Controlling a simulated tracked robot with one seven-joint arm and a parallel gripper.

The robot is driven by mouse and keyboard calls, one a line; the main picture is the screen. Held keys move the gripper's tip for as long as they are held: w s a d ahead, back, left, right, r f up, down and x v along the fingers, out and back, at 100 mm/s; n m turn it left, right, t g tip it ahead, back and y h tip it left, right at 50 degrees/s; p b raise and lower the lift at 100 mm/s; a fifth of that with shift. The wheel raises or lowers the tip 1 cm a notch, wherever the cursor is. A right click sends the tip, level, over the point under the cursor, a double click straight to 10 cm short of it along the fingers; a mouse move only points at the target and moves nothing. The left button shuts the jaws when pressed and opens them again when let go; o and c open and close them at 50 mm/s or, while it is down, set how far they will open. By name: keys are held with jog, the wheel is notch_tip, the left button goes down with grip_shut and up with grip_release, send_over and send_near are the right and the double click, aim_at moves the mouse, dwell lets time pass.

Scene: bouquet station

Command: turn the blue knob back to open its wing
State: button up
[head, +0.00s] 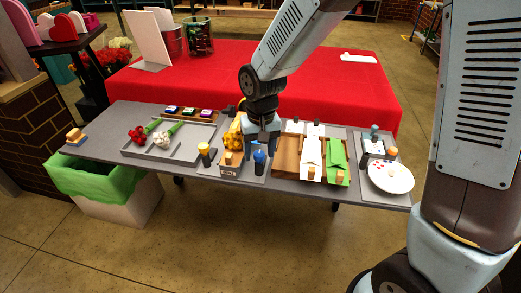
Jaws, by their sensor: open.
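The blue knob (260,157) stands upright at the front of a grey station on the table, in the middle of the head view. A small grey box (230,171) with an orange block on top sits left of it, and a yellow-topped dark knob (204,152) stands further left. My gripper (262,145) points down just behind and above the blue knob, with its jaws open. I cannot tell whether it touches the knob. The wing is not clearly visible, and my gripper and arm cover much of the station. Yellow flowers (233,139) show beside the gripper.
A grey tray (187,153) with red and white flowers lies at left. A wooden holder (287,155) with white and green sheets stands right of my gripper. A white round plate (390,177) is at far right. A green-lined bin (95,178) stands below the table's left end.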

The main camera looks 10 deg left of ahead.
aim_at(261, 153)
notch_tip(261, 153, up, 14)
jog(key=shift+d+f, duration=0.15)
jog(key=shift+d, duration=0.15)
dwell(0.4)
jog(key=shift+w, duration=0.1)
jog(key=s+d+r+m+t, duration=0.1)
jog(key=s+d+r+t, duration=0.1)
jog(key=d, duration=0.8)
jog(key=s+d+r+m+t, duration=0.2)
jog(key=s+d+r, duration=0.2)
jog(key=d, duration=0.6)
jog(key=s+d+r+m+t, duration=0.1)
jog(key=s+d+r, duration=0.3)
jog(key=d, duration=0.6)
jog(key=shift+s+d+t, duration=0.15)
jog(key=shift+s+t, duration=0.25)
jog(key=shift+s, duration=0.15)
